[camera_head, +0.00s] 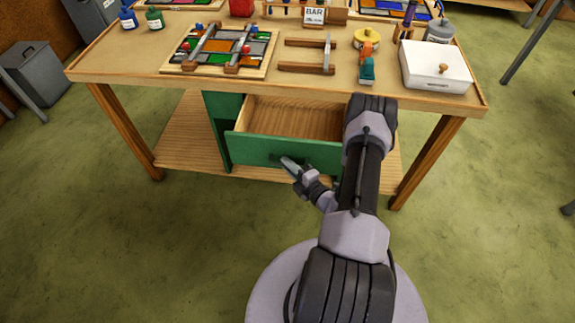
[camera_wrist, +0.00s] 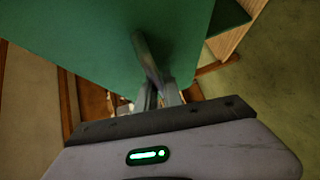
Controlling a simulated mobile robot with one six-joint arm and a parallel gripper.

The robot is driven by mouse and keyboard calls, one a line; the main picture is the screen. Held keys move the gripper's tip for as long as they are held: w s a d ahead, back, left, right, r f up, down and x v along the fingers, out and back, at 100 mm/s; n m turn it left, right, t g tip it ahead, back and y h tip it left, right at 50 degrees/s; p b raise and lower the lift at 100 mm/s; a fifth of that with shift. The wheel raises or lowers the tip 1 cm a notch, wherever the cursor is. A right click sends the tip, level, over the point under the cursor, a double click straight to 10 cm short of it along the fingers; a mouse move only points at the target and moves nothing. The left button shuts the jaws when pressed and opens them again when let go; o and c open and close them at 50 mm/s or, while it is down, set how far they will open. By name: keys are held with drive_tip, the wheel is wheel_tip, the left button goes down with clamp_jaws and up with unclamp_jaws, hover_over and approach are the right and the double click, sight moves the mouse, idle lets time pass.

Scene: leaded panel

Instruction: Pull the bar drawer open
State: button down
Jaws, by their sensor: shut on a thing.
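The green bar drawer (camera_head: 290,148) is pulled out under the workbench, and its bare wooden inside shows in the head view. Its green front panel (camera_wrist: 100,40) fills the upper left of the wrist view. My gripper (camera_head: 290,165) is at the drawer front, near its middle. In the wrist view my gripper (camera_wrist: 160,92) is shut on the grey bar handle (camera_wrist: 148,58) of the drawer. The part of the handle between the fingers is hidden. My arm covers the right end of the drawer.
The bench top (camera_head: 130,60) holds a leaded panel (camera_head: 220,50), a wooden frame piece (camera_head: 305,68), a white box (camera_head: 435,66), bottles and small tools. Bench legs (camera_head: 125,130) stand at both sides. The green floor (camera_head: 120,250) in front is clear. A grey bin (camera_head: 35,80) stands at the left.

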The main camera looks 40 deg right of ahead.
drive_tip(key=shift+w+d, duration=0.1)
drive_tip(key=shift+d, duration=0.05)
drive_tip(key=c, duration=1.8)
unclamp_jaws()
drive_tip(key=s+p, duration=0.1)
drive_tip(key=s, duration=0.4)
drive_tip(key=s+r+p, duration=0.1)
drive_tip(key=s+p, duration=0.1)
drive_tip(key=s, duration=0.4)
drive_tip(key=s+a+r+p, duration=0.1)
drive_tip(key=s, duration=0.5)
drive_tip(key=shift+s+a+r, duration=0.1)
drive_tip(key=shift+r, duration=0.1)
